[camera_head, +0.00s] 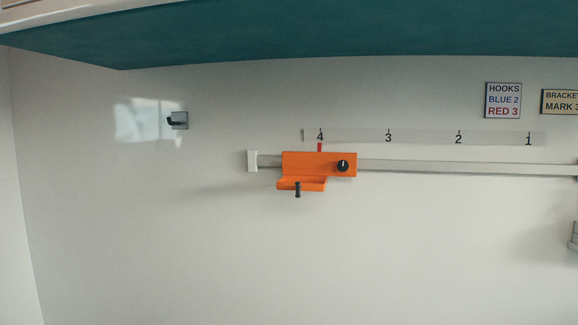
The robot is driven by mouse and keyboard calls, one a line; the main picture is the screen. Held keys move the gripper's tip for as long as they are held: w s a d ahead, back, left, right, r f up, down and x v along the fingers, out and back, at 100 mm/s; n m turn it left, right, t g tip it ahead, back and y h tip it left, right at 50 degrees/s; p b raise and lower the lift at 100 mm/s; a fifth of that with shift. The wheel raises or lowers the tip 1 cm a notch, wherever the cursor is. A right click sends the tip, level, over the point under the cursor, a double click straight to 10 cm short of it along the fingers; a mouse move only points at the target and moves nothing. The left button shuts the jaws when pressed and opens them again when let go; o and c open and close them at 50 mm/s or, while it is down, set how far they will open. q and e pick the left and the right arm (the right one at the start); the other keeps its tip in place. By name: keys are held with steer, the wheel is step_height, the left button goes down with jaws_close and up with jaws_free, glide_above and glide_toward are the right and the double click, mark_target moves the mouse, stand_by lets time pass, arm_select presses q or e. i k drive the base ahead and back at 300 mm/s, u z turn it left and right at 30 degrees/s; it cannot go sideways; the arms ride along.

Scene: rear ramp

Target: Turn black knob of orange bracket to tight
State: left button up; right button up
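The orange bracket (300,165) sits on a horizontal grey rail near the rail's left end, with its red pointer (319,147) just under the mark 4. The black knob (343,166) is on the right part of the bracket's face, and its white line points about straight up. A black handle or peg (297,189) sticks out at the bracket's lower orange ledge. Neither of my grippers is in the head view.
The grey rail (450,167) runs right from a white end stop (252,161). Above it is a scale strip (424,137) marked 4 to 1. A hook (178,120) is on the wall at left. Signs (503,100) hang at upper right. A teal panel (330,30) overhangs the top.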

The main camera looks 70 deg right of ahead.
mark_target(342, 165)
steer(key=z, duration=0.75)
steer(key=i, duration=1.15)
steer(key=z, duration=1.25)
steer(key=i, duration=0.2)
steer(key=z, duration=0.15)
